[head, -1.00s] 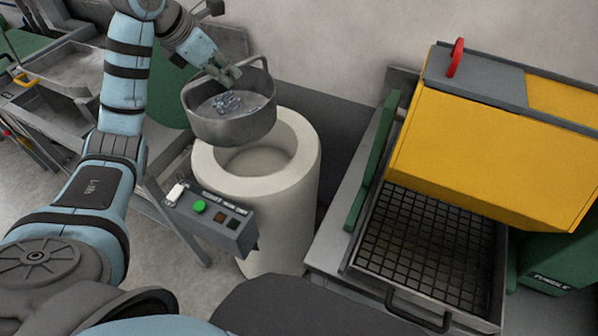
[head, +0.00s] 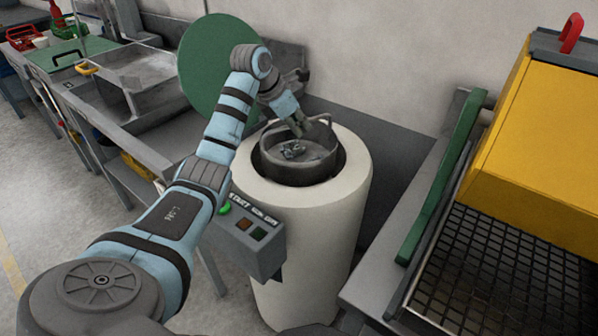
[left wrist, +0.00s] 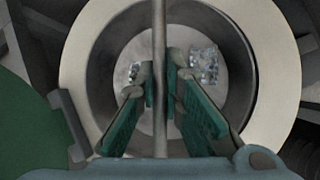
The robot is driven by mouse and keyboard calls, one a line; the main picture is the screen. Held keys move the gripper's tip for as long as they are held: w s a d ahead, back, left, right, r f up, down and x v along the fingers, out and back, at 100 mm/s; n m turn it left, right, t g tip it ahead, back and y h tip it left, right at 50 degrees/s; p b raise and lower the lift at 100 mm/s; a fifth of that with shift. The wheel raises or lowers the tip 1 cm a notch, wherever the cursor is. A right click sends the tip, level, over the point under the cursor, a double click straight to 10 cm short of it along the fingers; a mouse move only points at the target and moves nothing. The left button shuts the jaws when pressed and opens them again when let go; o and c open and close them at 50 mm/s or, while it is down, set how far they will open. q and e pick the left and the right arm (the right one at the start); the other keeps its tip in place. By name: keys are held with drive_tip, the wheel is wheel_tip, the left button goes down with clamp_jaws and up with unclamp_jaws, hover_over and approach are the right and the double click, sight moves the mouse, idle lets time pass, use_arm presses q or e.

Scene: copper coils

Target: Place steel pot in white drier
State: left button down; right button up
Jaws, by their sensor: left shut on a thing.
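The steel pot (head: 285,172) is a grey round pot with a raised handle and small shiny pieces inside. It sits partly down in the round mouth of the white drier (head: 318,235), with its rim and handle above the opening. My left gripper (head: 301,127) is shut on the pot's handle from above. In the left wrist view, the green fingers of the left gripper (left wrist: 162,92) close on the thin handle bar, and the drier's pale rim (left wrist: 250,45) rings the pot. How deep the pot's bottom reaches is hidden. My right gripper is not in view.
A control box (head: 246,240) with a green button is on the drier's front left. A round green lid (head: 212,68) stands open behind it. A yellow machine (head: 540,150) with a black mesh tray is at right. Steel sinks (head: 150,75) line the left.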

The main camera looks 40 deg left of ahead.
sight(300, 161)
use_arm(q)
wheel_tip(300, 161, down, 11)
drive_tip(key=shift+b, duration=1.05)
drive_tip(key=shift+w+f, duration=0.1)
drive_tip(key=shift+f, duration=0.2)
drive_tip(key=c, duration=1.9)
unclamp_jaws()
drive_tip(key=shift+o, duration=0.9)
